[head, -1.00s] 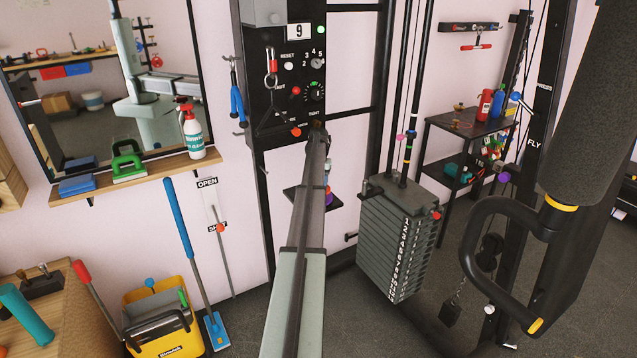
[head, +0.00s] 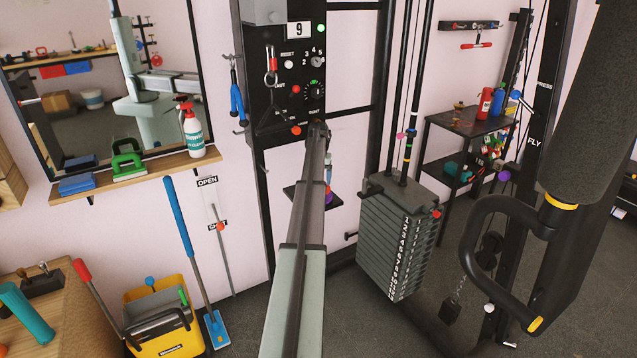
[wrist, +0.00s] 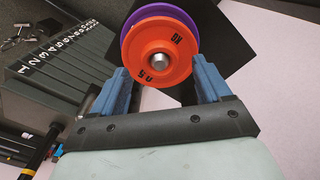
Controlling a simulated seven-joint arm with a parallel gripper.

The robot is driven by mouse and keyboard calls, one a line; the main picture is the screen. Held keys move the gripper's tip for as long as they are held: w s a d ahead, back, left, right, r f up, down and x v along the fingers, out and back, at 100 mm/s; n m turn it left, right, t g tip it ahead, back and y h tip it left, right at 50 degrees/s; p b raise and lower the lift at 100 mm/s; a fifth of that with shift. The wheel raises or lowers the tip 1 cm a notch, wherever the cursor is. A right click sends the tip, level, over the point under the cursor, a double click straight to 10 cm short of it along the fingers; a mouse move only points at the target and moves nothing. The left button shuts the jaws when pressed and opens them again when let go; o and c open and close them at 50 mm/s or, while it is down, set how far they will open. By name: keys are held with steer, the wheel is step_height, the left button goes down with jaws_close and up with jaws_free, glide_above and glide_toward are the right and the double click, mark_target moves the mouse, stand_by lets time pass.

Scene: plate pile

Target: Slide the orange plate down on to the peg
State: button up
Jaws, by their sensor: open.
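The orange plate (wrist: 140,55) faces the wrist camera, with the metal peg (wrist: 159,66) showing in its centre hole. A purple plate (wrist: 133,29) lies right behind it; I cannot tell if the two touch. My gripper (wrist: 160,67) is open, with one blue finger on each side of the orange plate's near half. I cannot tell if either finger touches the rim. In the head view the arm covers most of this spot; only a bit of the purple plate (head: 329,197) shows beside it.
A black platform (head: 296,192) lies behind the plates. A grey numbered weight stack (head: 395,245) stands to the right, with upright rods above it. A black control panel (head: 283,75) is above. A padded machine arm with a black handle (head: 470,235) fills the right side.

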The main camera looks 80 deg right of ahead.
step_height(320, 180, up, 12)
stand_by(0.4)
steer(key=shift+a, duration=0.1)
